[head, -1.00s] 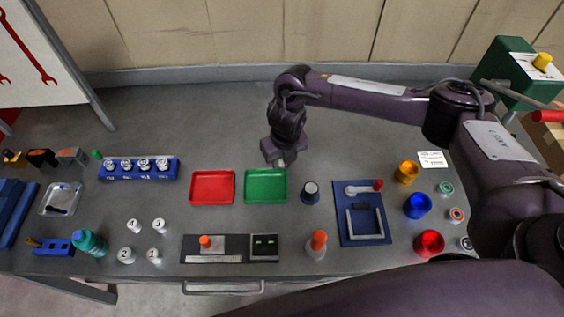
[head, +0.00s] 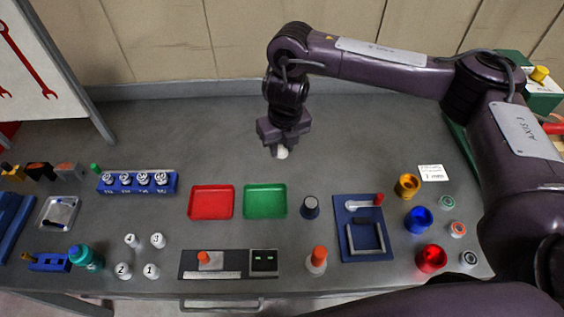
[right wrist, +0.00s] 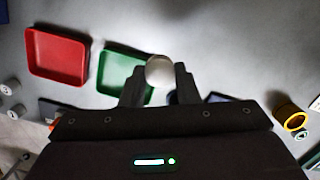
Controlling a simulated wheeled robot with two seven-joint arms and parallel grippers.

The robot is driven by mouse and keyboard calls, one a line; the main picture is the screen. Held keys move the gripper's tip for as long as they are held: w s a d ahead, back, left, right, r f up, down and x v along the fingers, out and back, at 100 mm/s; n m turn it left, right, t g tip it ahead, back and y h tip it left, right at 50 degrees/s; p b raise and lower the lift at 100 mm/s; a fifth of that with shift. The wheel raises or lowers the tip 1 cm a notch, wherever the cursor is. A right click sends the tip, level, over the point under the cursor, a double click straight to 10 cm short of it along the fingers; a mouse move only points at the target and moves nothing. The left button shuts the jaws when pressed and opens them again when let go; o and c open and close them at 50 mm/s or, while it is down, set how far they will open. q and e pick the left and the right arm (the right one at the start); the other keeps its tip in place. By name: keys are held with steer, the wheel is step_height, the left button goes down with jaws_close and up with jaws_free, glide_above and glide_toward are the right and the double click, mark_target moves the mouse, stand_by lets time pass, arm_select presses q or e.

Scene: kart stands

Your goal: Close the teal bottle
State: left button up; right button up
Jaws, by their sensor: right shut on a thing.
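The teal bottle (head: 88,258) stands at the front left of the grey table, beside a blue block. Its top is too small to tell whether it is open. My right gripper (head: 281,152) is beyond the green tray, far to the right of the bottle, pointing down. It is shut on a white round piece (head: 283,153), possibly a cap. In the right wrist view the same white piece (right wrist: 160,70) sits between the fingertips. My left gripper is not in view.
Red (head: 212,202) and green (head: 265,201) trays lie mid-table. A blue rack (head: 138,183) stands at the left, with several white numbered pieces in front of it. A black-and-orange panel (head: 206,263) lies at the front. The back of the table is clear.

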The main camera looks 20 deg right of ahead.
mark_target(284, 152)
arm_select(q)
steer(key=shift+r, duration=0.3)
arm_select(e)
step_height(284, 152, up, 8)
steer(key=shift+r, duration=0.25)
steer(key=m, duration=0.3)
steer(key=shift+s+d+f, duration=0.15)
steer(key=shift+s+f, duration=0.1)
arm_select(q)
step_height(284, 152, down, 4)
steer(key=b, duration=0.3)
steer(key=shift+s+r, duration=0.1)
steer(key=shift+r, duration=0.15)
arm_select(e)
steer(key=s+d+f+m+g, duration=0.1)
steer(key=s+m, duration=0.1)
steer(key=m, duration=1.5)
steer(key=s+d+f+m+g, duration=0.1)
steer(key=s+d+f+m, duration=0.1)
steer(key=m, duration=1.5)
steer(key=shift+s+d+f+g, duration=0.3)
steer(key=shift+s+g, duration=0.1)
steer(key=shift+s, duration=0.1)
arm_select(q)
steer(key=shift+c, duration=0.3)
arm_select(e)
steer(key=shift+a, duration=0.15)
